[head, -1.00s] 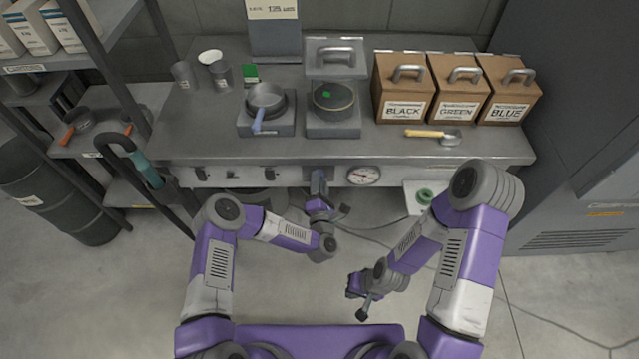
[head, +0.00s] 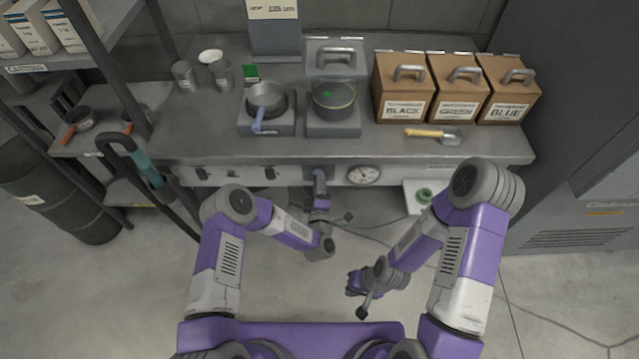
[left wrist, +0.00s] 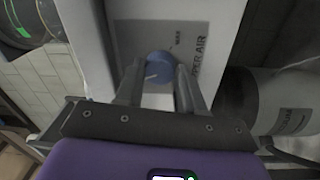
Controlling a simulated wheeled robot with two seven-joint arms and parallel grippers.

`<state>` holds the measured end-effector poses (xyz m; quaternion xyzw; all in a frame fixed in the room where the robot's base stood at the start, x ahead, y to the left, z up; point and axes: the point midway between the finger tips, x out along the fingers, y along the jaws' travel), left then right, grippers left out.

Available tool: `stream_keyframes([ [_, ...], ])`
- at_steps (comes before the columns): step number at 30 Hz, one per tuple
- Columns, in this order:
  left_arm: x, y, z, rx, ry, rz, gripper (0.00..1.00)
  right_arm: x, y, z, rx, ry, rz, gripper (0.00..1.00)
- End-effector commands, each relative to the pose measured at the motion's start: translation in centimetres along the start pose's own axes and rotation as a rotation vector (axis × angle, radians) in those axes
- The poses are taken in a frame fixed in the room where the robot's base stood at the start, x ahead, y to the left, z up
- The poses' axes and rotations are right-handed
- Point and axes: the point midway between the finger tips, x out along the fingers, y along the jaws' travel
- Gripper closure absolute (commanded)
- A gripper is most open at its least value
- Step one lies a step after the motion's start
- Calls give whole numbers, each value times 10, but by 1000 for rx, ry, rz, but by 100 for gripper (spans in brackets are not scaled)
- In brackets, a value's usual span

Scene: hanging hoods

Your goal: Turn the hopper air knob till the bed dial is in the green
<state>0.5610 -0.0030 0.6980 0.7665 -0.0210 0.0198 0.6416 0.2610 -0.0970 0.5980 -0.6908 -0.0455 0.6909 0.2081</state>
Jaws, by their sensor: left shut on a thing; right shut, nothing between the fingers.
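The hopper air knob (left wrist: 160,68) is a round blue knob with a white pointer line toward the lower left in the left wrist view. It sits on a grey plate whose partly hidden label shows "AIR" and "MAX". My left gripper (left wrist: 160,75) is shut on it, one finger on each side. In the head view my left gripper (head: 319,174) is at the bench front and hides the knob. The bed dial (head: 363,174), white and round, is just right of it; its needle and coloured zones are too small to read. My right gripper (head: 352,283) is shut and empty, low over the floor.
Other dark knobs (head: 270,173) line the bench front to the left. A white shelf with a green round thing (head: 424,195) juts out right of the dial. Pans, boxes (head: 404,92) and a scoop (head: 434,133) are on the bench top. A rack (head: 120,150) stands left.

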Motion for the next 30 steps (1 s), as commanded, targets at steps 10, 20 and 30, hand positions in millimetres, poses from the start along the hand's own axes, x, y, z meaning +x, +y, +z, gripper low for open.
stream_keyframes([
  [10, 0, -1, -1, 23, 1, -1, 93, 0, 0, 0, 0, 0, 0, 100],
  [20, 0, -1, -1, 21, 1, -1, 41, 0, 0, 0, 0, 0, 0, 100],
  [30, -2, 0, 0, 20, -1, -1, 37, -1, 0, 0, 0, 0, 0, 100],
])
